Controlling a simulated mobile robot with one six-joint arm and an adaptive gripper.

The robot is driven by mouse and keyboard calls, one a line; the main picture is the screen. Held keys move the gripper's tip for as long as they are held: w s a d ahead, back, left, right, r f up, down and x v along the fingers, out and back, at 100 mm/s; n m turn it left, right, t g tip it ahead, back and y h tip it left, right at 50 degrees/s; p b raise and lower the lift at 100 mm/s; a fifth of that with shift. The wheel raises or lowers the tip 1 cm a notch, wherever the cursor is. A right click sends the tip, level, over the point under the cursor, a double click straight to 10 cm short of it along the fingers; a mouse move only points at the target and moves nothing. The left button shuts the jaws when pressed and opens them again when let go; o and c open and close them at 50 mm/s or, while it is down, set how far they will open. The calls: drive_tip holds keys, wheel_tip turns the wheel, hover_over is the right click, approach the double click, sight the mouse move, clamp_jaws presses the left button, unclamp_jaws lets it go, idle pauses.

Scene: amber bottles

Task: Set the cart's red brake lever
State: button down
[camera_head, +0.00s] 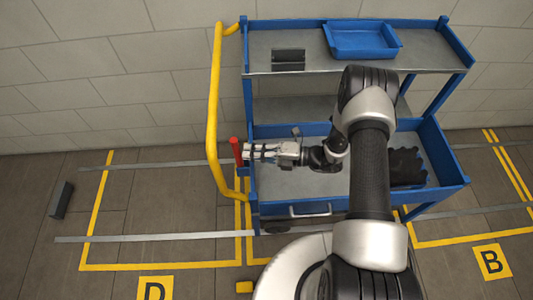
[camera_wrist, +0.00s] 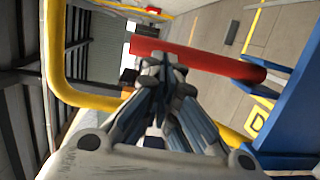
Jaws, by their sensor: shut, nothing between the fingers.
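The red brake lever (camera_head: 236,151) stands close to upright at the left end of the blue cart (camera_head: 457,181), beside the yellow handle (camera_head: 214,105). In the wrist view the lever (camera_wrist: 205,60) crosses the picture just ahead of my fingertips. My gripper (camera_head: 249,152) reaches left from the arm to the lever; its fingers (camera_wrist: 165,65) are shut with nothing between them. The tips are at or very near the lever's side; I cannot tell whether they touch. The lever's lower end is partly hidden by the cart frame and handle.
A blue tray (camera_head: 362,41) and a dark block (camera_head: 288,58) sit on the cart's top shelf. Dark gloves (camera_head: 407,166) lie on the lower shelf. A dark block (camera_head: 61,200) is on the floor at left. Yellow-marked floor bay D (camera_head: 155,289) is clear; a wall stands behind.

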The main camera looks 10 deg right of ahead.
drive_tip(key=shift+w+a, duration=0.1)
drive_tip(key=shift+a, duration=0.45)
drive_tip(key=shift+a+r, duration=0.1)
drive_tip(key=shift+a, duration=0.05)
drive_tip(key=a+n+g+h+p, duration=0.1)
drive_tip(key=a+h+p, duration=0.4)
drive_tip(key=a, duration=0.3)
drive_tip(key=shift+w+a+f+h+p, duration=0.15)
drive_tip(key=shift+f+h+p, duration=0.25)
drive_tip(key=shift+p, duration=0.45)
idle(0.3)
